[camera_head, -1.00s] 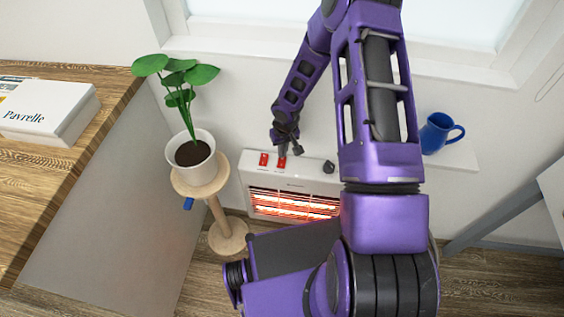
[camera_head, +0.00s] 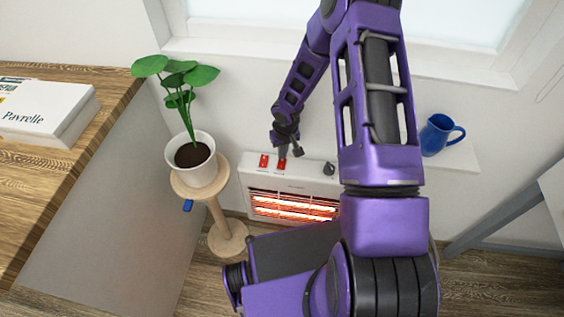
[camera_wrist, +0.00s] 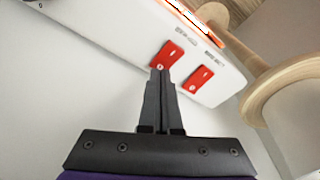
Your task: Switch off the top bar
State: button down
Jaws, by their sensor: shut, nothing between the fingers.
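A white heater (camera_head: 310,171) stands low by the wall, with glowing orange bars (camera_head: 293,204) across its front. On its top face are two red switches, a left one (camera_head: 264,161) and a right one (camera_head: 282,165), and a dark knob (camera_head: 329,168). My gripper (camera_head: 283,155) is shut and empty, its fingertips at the right switch. In the wrist view my gripper (camera_wrist: 160,72) has its tips at the near edge of that switch (camera_wrist: 168,53); I cannot tell whether they touch. The other switch (camera_wrist: 198,79) is clear of the fingers. My arm hides the heater's right end.
A potted plant (camera_head: 191,150) stands on a round wooden stand (camera_head: 215,205) just left of the heater. A wooden desk (camera_head: 110,95) with a white box (camera_head: 48,110) is at left. A blue mug (camera_head: 438,135) sits on a ledge at right.

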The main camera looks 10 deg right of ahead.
aim_at(283, 161)
notch_tip(283, 161, up, 6)
jog(key=p, duration=0.3)
jog(key=shift+p, duration=0.35)
dwell(0.4)
